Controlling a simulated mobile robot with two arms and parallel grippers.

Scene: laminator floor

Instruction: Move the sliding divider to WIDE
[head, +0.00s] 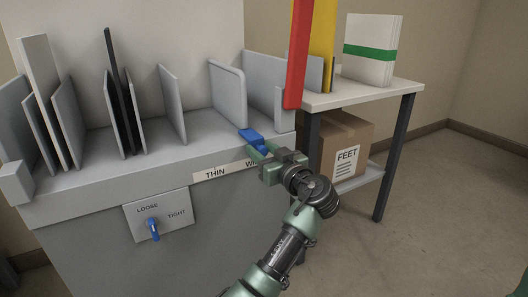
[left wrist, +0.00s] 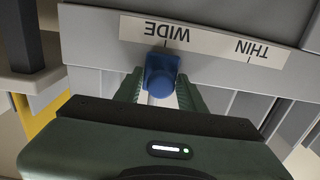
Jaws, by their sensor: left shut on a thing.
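The blue handle (head: 250,136) of the sliding divider sits on the front ledge of the grey machine, at the right end of the label strip (head: 215,174). A grey upright plate (head: 228,95) stands just behind it; I cannot tell for sure that they are joined. My left gripper (head: 262,150) is shut on the handle. In the left wrist view, the blue handle (left wrist: 161,76) is between the fingers (left wrist: 159,92), close to the mark by the word WIDE and well away from THIN. In the head view my gripper partly hides the word WIDE. My right gripper is not in view.
Several other plates (head: 172,103) stand along the ledge to the left. A LOOSE/TIGHT blue knob (head: 152,228) is on the front panel. At right, a side table (head: 365,92) holds a white packet (head: 372,50); a FEET box (head: 343,145) sits below.

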